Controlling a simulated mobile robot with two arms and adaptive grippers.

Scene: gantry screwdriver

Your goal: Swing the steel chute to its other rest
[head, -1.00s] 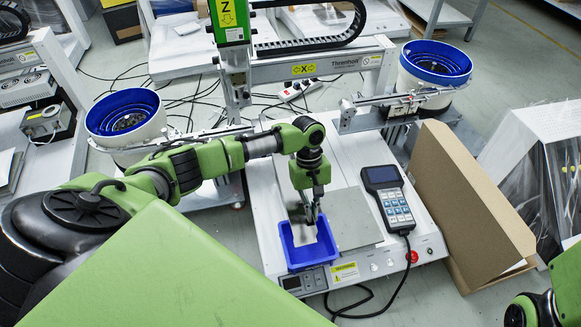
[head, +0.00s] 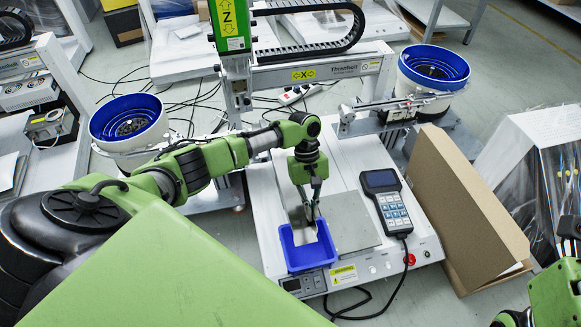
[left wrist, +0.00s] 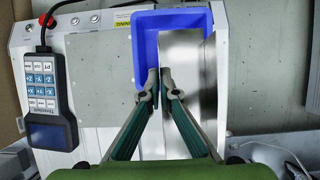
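The steel chute (left wrist: 187,70) is a shiny metal channel. Its end lies over the blue bin (head: 281,245) at the front of the white machine base. In the left wrist view the chute covers the right part of the bin (left wrist: 144,60). My left gripper (head: 313,212) points down over the bin. In the left wrist view its two fingertips (left wrist: 158,85) are close together at the chute's left edge, with a narrow gap between them. Whether they press on the chute's side wall cannot be told. My right gripper does not show; only part of that arm shows at bottom right.
A grey plate (head: 350,222) and a handheld control pendant (head: 386,196) lie right of the bin. Feeder bowls (head: 128,122) (head: 433,68) stand either side, and the gantry (head: 320,70) spans behind my arm.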

